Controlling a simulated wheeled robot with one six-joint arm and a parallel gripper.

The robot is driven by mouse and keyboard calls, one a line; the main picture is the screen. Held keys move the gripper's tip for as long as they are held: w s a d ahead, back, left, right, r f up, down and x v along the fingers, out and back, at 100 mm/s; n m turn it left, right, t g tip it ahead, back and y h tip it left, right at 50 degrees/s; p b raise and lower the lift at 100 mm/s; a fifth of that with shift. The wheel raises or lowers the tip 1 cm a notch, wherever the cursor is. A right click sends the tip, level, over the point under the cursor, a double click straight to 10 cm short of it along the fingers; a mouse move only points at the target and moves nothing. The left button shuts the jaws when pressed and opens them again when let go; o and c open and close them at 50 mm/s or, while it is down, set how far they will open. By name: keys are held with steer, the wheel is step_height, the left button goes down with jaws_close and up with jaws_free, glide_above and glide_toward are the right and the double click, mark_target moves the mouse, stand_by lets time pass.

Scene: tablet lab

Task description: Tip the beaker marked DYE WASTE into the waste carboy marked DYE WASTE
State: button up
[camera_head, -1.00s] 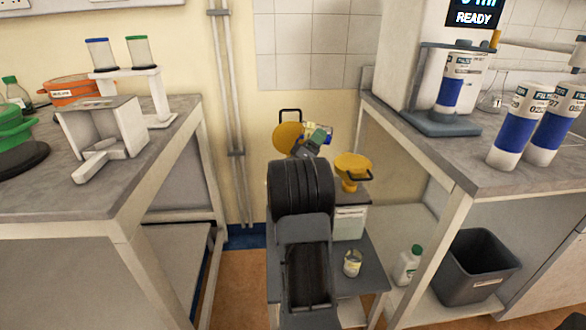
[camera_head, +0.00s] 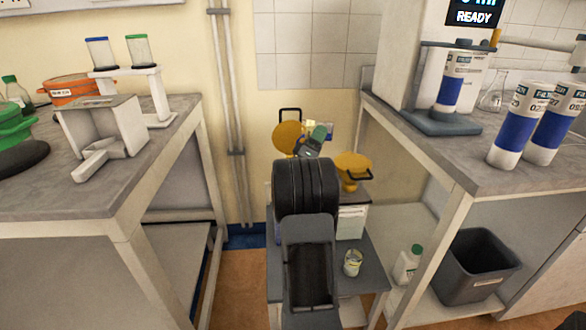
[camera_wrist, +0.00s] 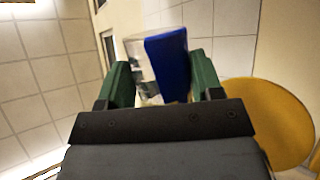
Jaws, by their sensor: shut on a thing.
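My gripper (camera_wrist: 162,80) is shut on a beaker (camera_wrist: 142,62) in the wrist view, with one green finger on each side. The beaker is part clear and part deep blue; no marking on it can be read. In the head view my gripper (camera_head: 315,141) is up by the wall, beside a raised yellow disc-shaped lid or funnel (camera_head: 287,138), and the beaker is mostly hidden. A carboy (camera_head: 351,222) with a pale label stands on the low shelf, under a second yellow funnel (camera_head: 353,166) with a dark handle. Label wording is too small to read. My arm hides whatever stands behind it.
A small labelled tub (camera_head: 352,263) is on the low grey shelf, with a green-capped bottle (camera_head: 407,264) and a grey bin (camera_head: 477,266) to the right. Benches stand on both sides. White-and-blue cylinders (camera_head: 518,124) stand on the right bench.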

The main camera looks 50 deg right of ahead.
steer(key=shift+s+r+n+t+b, duration=0.1)
steer(key=shift+r+n+t+b, duration=0.2)
steer(key=shift+n+t, duration=0.8)
steer(key=shift+r+n+t+b, duration=0.2)
steer(key=shift+n+t+b, duration=0.05)
steer(key=shift+n+t, duration=0.85)
